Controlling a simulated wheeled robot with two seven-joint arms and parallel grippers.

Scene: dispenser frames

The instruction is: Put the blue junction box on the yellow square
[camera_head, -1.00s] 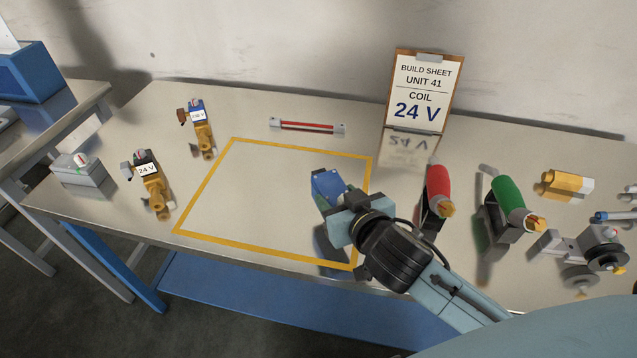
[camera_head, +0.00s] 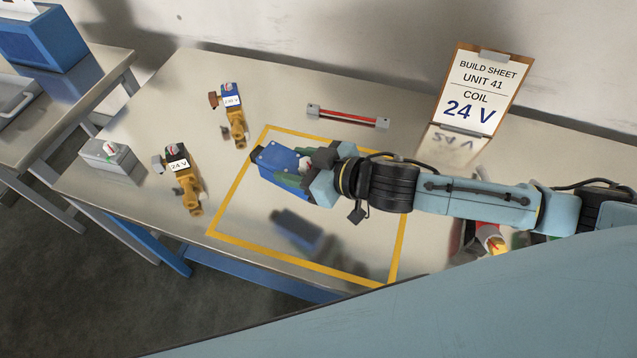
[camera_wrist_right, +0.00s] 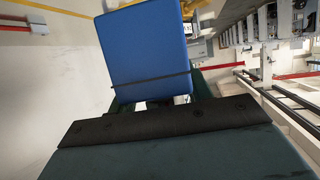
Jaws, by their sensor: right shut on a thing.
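The blue junction box (camera_head: 276,157) is in the grip of my right gripper (camera_head: 298,173), in the upper left part of the yellow square. It is held above the table, and its dark reflection shows below it. In the right wrist view the blue box (camera_wrist_right: 148,45) fills the top middle, in front of my right gripper (camera_wrist_right: 160,95). The yellow square (camera_head: 297,268) is an outline on the table; my right arm hides part of its right side. My left gripper is not seen.
Two brass valves with coils, one marked 24 V (camera_head: 184,178) and one blue-topped (camera_head: 233,113), stand left of the square. A grey box (camera_head: 110,158) is further left. A red level-like bar (camera_head: 348,117) and the build sheet (camera_head: 482,88) stand behind. The square's lower middle is clear.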

